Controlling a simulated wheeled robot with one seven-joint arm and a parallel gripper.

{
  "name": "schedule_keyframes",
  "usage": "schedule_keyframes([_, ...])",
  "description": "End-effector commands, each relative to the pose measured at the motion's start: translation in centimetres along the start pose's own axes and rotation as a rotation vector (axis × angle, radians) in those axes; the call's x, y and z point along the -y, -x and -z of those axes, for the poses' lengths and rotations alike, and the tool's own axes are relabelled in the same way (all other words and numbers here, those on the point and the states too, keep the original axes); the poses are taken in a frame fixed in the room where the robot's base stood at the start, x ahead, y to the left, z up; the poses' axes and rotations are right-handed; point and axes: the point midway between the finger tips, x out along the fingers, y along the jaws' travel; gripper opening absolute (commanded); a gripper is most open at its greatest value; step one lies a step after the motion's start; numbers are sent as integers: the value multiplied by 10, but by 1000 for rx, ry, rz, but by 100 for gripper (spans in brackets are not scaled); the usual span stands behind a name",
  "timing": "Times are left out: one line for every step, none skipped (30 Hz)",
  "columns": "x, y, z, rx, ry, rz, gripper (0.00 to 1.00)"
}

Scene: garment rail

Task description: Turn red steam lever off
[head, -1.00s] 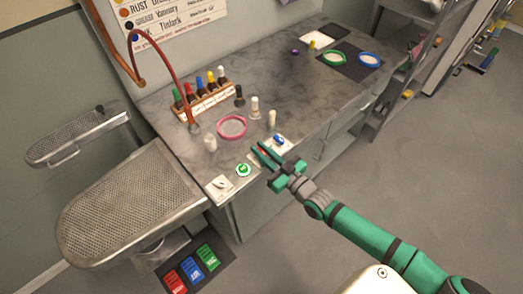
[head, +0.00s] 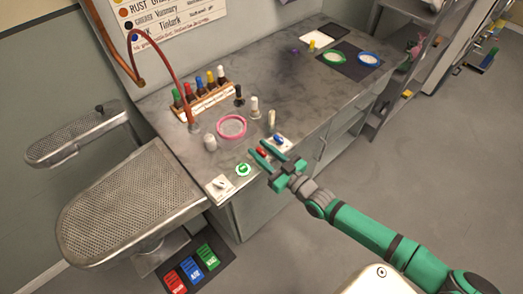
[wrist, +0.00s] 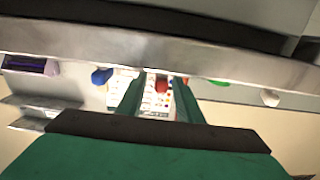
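The red steam lever (head: 261,151) is a small red handle on a pale plate at the front edge of the metal counter. In the wrist view the red lever (wrist: 162,86) shows between the two green fingers. My gripper (head: 259,149) is open, with one finger on each side of the lever. In the wrist view my gripper (wrist: 159,88) shows a gap beside the lever; contact cannot be told. The lower part of the lever and most of its plate are hidden by the fingers.
A blue lever (head: 278,139) is close beside the right finger. A pink ring (head: 232,127) and several bottles stand behind.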

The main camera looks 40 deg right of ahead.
Motion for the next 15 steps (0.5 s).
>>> schedule_keyframes([0,0,0,-1,0,0,33])
schedule_keyframes([0,1,0,-1,0,0,33])
schedule_keyframes([0,3,0,0,0,0,33])
schedule_keyframes([0,5,0,0,0,-1,33])
schedule_keyframes([-1,8,0,0,0,-1,33])
schedule_keyframes([-1,12,0,0,1,-2,33])
schedule_keyframes([-1,17,0,0,2,-2,33])
schedule_keyframes([-1,22,0,0,2,-3,33])
schedule_keyframes([-1,28,0,1,0,-2,33])
schedule_keyframes([-1,34,0,2,2,-2,33])
schedule_keyframes([-1,40,0,1,2,-3,33])
schedule_keyframes([-2,48,0,1,2,-3,33])
schedule_keyframes([-2,54,0,2,2,-3,33])
schedule_keyframes([-1,60,0,2,1,-3,33])
schedule_keyframes([-1,67,0,1,3,-3,33])
